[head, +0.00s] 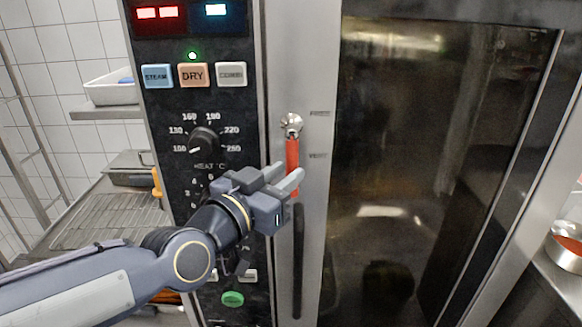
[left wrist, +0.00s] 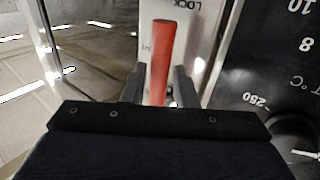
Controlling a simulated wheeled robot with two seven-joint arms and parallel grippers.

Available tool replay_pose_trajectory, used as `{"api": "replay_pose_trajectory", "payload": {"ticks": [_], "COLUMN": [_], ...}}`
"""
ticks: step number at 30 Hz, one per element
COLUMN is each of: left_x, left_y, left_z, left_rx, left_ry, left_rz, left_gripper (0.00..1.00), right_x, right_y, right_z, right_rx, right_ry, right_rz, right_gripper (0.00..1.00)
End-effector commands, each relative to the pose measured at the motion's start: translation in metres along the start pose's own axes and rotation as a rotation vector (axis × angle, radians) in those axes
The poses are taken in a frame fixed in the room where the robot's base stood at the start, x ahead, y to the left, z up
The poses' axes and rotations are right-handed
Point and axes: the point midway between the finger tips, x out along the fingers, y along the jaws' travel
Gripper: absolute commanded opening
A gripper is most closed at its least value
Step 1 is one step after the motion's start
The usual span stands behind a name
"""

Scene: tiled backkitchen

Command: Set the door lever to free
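The red door lever (head: 292,155) hangs straight down from a round metal pivot (head: 291,125) on the oven door's steel edge strip. My left gripper (head: 287,174) is at the lever's lower part, with its fingers pointing toward the door. In the left wrist view the red lever (left wrist: 163,45) runs between the two fingers (left wrist: 159,78). The fingers look apart, with narrow gaps beside the lever; contact is not clear. A label reading LOCK (left wrist: 187,5) shows beside the lever. My right gripper is not in view.
The control panel (head: 240,125) with dial and buttons is left of the lever. The dark glass door (head: 430,170) is right of it. A black vertical handle (head: 298,265) is below. A wire rack (head: 110,220) stands left, and a steel pan (head: 567,245) sits far right.

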Motion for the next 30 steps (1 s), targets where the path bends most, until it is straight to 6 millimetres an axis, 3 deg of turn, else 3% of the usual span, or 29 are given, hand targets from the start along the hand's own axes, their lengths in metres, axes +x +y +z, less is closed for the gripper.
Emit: {"api": "replay_pose_trajectory", "payload": {"ticks": [6, 16, 22, 30], "left_x": [0.025, 0.03, 0.03, 0.03], "left_y": [0.0, 0.0, 0.0, 0.0], "left_z": [0.001, 0.0, 0.0, 0.001], "left_rx": [0.0, -0.001, -0.001, -0.003], "left_ry": [-0.002, 0.0, -0.001, -0.001], "left_rz": [0.0, 0.0, 0.0, 0.0], "left_gripper": [0.26, 0.26, 0.01, 0.0], "right_x": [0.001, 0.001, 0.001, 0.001], "right_y": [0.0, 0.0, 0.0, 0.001], "right_z": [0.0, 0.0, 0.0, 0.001], "right_rx": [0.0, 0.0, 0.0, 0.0], "right_ry": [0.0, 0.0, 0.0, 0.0], "right_rz": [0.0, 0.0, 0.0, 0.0], "right_gripper": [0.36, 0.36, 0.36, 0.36]}}
